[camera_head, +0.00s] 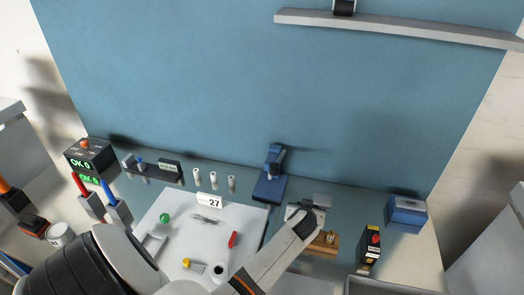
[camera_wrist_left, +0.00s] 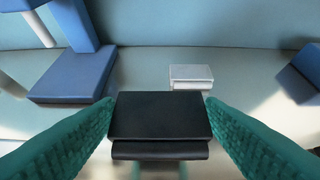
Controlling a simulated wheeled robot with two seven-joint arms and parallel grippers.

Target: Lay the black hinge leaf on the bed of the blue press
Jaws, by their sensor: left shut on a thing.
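The black hinge leaf (camera_wrist_left: 160,120) is between the green finger pads of my left gripper (camera_wrist_left: 160,128) in the left wrist view, shut on it from both sides. In the head view my left gripper (camera_head: 305,218) hangs right of and nearer than the blue press; the leaf is hard to make out there. The blue press (camera_head: 273,160) stands at the back of the table, its flat blue bed (camera_head: 268,190) in front of its column. In the left wrist view the bed (camera_wrist_left: 70,82) is at the left, bare and apart from the leaf. My right gripper is not in view.
A grey block (camera_wrist_left: 190,76) lies beyond the leaf. A blue box (camera_head: 406,210) and a black-yellow device (camera_head: 370,245) stand at the right. A wooden block (camera_head: 322,245) is near my gripper. A white board (camera_head: 170,230) with small parts lies left; white cylinders (camera_head: 213,180) stand behind.

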